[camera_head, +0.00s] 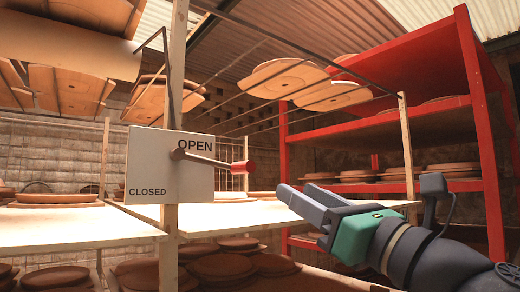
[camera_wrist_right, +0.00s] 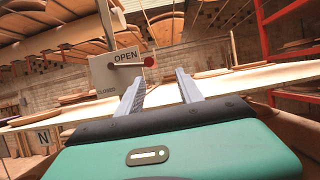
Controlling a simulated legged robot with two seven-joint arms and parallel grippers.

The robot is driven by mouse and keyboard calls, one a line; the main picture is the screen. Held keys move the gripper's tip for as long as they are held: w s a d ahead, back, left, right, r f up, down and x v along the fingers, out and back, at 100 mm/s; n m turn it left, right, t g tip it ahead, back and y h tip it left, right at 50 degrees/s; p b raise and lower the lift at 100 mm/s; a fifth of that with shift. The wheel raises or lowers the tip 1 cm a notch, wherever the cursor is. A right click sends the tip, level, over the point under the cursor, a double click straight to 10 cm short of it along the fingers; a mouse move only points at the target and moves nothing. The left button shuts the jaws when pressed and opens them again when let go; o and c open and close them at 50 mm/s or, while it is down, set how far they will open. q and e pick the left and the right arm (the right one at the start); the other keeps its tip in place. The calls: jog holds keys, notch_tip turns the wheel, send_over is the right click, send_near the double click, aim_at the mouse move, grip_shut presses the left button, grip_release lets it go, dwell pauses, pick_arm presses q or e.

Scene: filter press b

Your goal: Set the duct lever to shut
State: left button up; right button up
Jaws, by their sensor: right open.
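The duct lever (camera_head: 213,160) is a brown rod with a red knob (camera_head: 243,167) at its right end. It pivots on a white plate (camera_head: 150,182) marked OPEN at upper right and CLOSED at lower left. The rod points right, tilted slightly down, just under OPEN. The lever's red knob also shows in the right wrist view (camera_wrist_right: 150,61), ahead of the fingers. My right gripper (camera_head: 298,203) is to the right of and below the knob, apart from it. Its two fingers are spread with nothing between them in the right wrist view (camera_wrist_right: 161,88). My left gripper is not in view.
The plate is fixed to an upright wooden post (camera_head: 169,250). Pale shelf boards (camera_head: 255,217) extend behind it, with clay discs (camera_head: 230,268) below. A red rack (camera_head: 480,130) stands at right. The space between my right gripper and the knob looks clear.

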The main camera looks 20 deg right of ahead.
aim_at(253, 172)
jog(key=w+a+r+p, duration=0.1)
jog(key=w+a+p, duration=0.1)
jog(key=w+a+r+p, duration=0.2)
jog(key=w, duration=0.1)
jog(key=w+a+r+p, duration=0.1)
jog(key=w+a, duration=0.1)
jog(key=shift+w+a+r+p, duration=0.15)
jog(key=shift+a+r+p, duration=0.15)
jog(key=shift+a+p, duration=0.1)
jog(key=w, duration=0.1)
jog(key=w+p, duration=0.1)
jog(key=w, duration=0.1)
jog(key=shift+d+r, duration=0.1)
jog(key=shift+d, duration=0.3)
jog(key=shift+w+d, duration=0.2)
jog(key=shift+d, duration=0.25)
jog(key=shift+s+a, duration=0.25)
jog(key=shift+c, duration=1.4)
jog(key=shift+s+a+r, duration=0.1)
jog(key=shift+s+a, duration=0.05)
jog(key=shift+a, duration=0.3)
jog(key=c, duration=0.5)
grip_shut()
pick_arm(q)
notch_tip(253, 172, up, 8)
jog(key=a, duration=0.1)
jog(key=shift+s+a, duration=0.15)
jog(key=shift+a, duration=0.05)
pick_arm(e)
jog(key=shift+d, duration=0.2)
